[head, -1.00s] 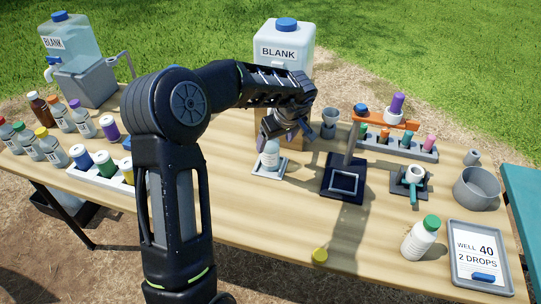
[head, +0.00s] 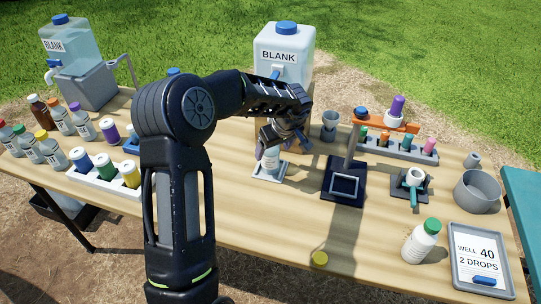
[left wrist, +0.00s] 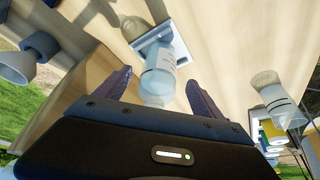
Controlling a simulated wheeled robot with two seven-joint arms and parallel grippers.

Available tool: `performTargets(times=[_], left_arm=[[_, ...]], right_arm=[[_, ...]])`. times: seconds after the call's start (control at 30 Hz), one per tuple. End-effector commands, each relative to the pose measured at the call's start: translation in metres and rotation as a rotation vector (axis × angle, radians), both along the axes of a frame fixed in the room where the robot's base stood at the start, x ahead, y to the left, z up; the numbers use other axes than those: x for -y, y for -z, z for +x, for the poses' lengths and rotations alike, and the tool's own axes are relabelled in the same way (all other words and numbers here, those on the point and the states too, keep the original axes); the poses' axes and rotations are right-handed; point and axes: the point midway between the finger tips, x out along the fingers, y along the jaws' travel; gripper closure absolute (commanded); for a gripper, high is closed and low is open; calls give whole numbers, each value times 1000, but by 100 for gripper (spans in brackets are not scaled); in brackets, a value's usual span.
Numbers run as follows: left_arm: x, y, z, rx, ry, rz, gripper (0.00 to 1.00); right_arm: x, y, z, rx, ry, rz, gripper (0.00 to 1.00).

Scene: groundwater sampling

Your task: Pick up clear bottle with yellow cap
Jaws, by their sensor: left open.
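A clear bottle (head: 271,165) with a pale label stands on a small white stand (head: 270,176) near the middle of the table. I see no cap on it, but its top is partly hidden by my gripper. My left gripper (head: 272,150) is open at the bottle's upper end. In the left wrist view the bottle (left wrist: 158,72) shows between the spread fingers (left wrist: 160,88), with a gap on each side. Another bottle with a yellow cap (head: 52,150) stands at the far left. My right gripper is not in view.
A dark stand (head: 343,190) is right of the bottle, and a large BLANK container (head: 284,52) is behind it. A green-capped white bottle (head: 420,242), a grey pot (head: 477,192) and a tray (head: 480,289) stand at right. The front middle is mostly clear.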

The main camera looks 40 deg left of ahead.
Motion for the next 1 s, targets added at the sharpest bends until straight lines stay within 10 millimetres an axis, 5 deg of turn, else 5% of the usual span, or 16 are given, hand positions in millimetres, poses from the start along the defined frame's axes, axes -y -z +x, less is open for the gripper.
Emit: performTargets(times=[0.3, 0.9, 1.0], left_arm=[[-13, 39, 7, -2, 0, 0, 22], [-14, 40, 8, -1, 1, -1, 22], [-14, 39, 8, -1, 1, -1, 28]], right_arm=[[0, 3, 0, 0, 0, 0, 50], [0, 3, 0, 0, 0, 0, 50], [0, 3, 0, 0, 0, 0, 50]])
